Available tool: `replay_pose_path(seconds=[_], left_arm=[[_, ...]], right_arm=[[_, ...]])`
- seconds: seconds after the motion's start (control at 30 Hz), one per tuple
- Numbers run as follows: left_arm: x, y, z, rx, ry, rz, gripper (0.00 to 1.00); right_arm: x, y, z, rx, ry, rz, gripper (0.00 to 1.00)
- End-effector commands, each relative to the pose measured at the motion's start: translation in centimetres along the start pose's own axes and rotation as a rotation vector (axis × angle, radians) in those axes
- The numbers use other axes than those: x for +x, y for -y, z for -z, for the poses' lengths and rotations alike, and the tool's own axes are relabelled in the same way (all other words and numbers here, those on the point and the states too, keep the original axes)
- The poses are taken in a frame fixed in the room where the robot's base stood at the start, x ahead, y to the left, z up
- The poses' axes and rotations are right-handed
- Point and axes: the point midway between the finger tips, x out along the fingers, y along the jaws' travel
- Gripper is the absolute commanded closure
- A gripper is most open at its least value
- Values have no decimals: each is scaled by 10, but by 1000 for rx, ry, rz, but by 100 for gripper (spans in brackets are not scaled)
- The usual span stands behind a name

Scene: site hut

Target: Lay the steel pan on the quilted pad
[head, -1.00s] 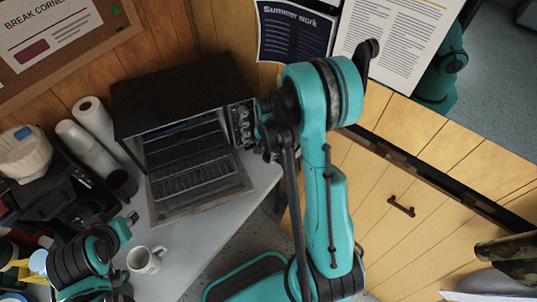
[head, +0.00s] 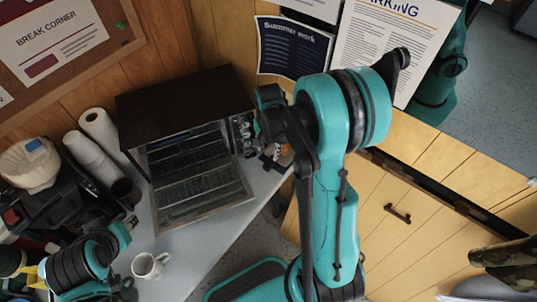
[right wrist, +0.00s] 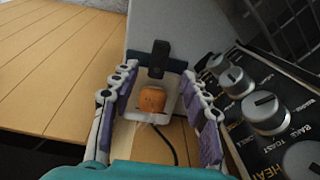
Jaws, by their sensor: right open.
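I cannot make out a steel pan or a quilted pad in either view. The black toaster oven (head: 185,105) stands on the grey counter with its door down and wire racks showing. My right gripper (head: 278,156) is at the oven's right front corner, partly behind my arm. In the right wrist view my right gripper (right wrist: 160,115) is open, its purple-padded fingers apart. A small orange-brown object (right wrist: 152,98) on a white piece shows between the fingers; I cannot tell if it is touched. My left arm is at the lower left of the head view, its gripper unclear.
Oven knobs (right wrist: 265,112) are close right of my right fingers. A white mug (head: 150,265), paper rolls (head: 90,155) and a coffee maker (head: 50,195) stand on the counter (head: 190,238). Yellow wooden boards with a dark handle (head: 398,213) lie at the right.

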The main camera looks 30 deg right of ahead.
Motion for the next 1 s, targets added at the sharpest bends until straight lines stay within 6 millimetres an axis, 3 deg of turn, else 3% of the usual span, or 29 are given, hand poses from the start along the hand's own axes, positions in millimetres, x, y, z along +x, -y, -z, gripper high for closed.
replay_pose_path(seconds=[0.03,0.37,0.7,1.0], left_arm=[[-4,0,3,0,0,0,65],[-8,0,5,0,0,0,65],[-7,0,5,0,0,0,65],[-7,0,5,0,0,0,65]], right_arm=[[-11,0,0,0,0,0,54],[-48,-1,-11,-84,-28,36,54],[-133,-25,-81,-620,-245,229,54],[-162,-55,-130,-1032,-477,341,54]])
